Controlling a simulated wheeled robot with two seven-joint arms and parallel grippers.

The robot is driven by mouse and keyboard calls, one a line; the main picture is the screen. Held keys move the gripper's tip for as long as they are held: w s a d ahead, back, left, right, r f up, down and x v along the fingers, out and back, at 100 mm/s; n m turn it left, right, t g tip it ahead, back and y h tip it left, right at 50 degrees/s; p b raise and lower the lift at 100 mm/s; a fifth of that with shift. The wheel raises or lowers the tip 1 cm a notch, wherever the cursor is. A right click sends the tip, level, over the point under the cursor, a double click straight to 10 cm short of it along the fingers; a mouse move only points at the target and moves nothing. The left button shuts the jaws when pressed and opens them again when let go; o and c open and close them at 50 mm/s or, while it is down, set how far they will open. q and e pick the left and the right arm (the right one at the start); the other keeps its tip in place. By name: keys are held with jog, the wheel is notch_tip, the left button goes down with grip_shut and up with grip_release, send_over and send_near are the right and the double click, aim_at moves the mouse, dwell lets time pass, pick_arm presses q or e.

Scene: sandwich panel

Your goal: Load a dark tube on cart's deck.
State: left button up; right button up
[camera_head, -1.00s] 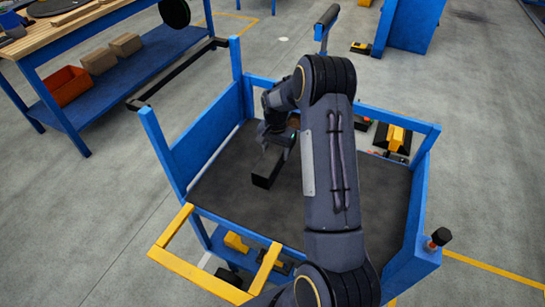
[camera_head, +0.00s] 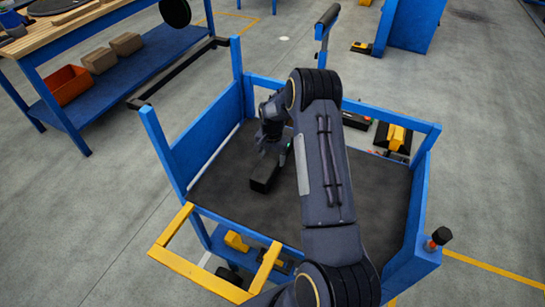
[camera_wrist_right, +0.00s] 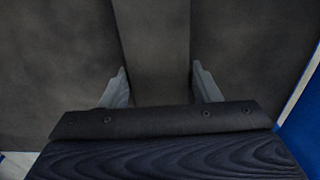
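The dark tube (camera_head: 263,178), a black square-section bar, lies on the dark deck (camera_head: 225,188) of the blue cart, left of the deck's middle. Its far end runs up under my right gripper (camera_head: 274,150). In the right wrist view the tube (camera_wrist_right: 157,45) runs between the two grey fingers (camera_wrist_right: 159,80), one on each side. The fingers look spread with little room beside the tube, and contact is hard to judge. My right forearm hides part of the deck. My left gripper is not in view.
The cart has blue corner posts and side panels (camera_head: 208,135), and a yellow frame (camera_head: 190,265) at its near left. A workbench (camera_head: 120,75) with an orange bin (camera_head: 68,85) stands at the left. Deck area right of my arm is clear.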

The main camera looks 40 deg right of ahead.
jog(key=o, duration=0.4)
jog(key=shift+o, duration=0.2)
notch_tip(320, 180, up, 12)
notch_tip(320, 180, up, 8)
jog(key=n+t+y, duration=0.1)
jog(key=n, duration=0.1)
send_over(272, 156)
jog(key=s+a, duration=0.4)
jog(key=s+a+r+n+t+y, duration=0.1)
jog(key=s+a+r+n+t, duration=0.15)
jog(key=s+a+r, duration=0.55)
jog(key=s+a+n+t+y, duration=0.1)
jog(key=s+a+n, duration=0.2)
jog(key=s+a, duration=0.2)
jog(key=s+a+n+t, duration=0.1)
jog(key=s+a+n, duration=0.2)
jog(key=s, duration=0.9)
jog(key=shift+s+a+f+y, duration=0.15)
jog(key=shift+a+f+y, duration=0.25)
jog(key=shift+a, duration=0.75)
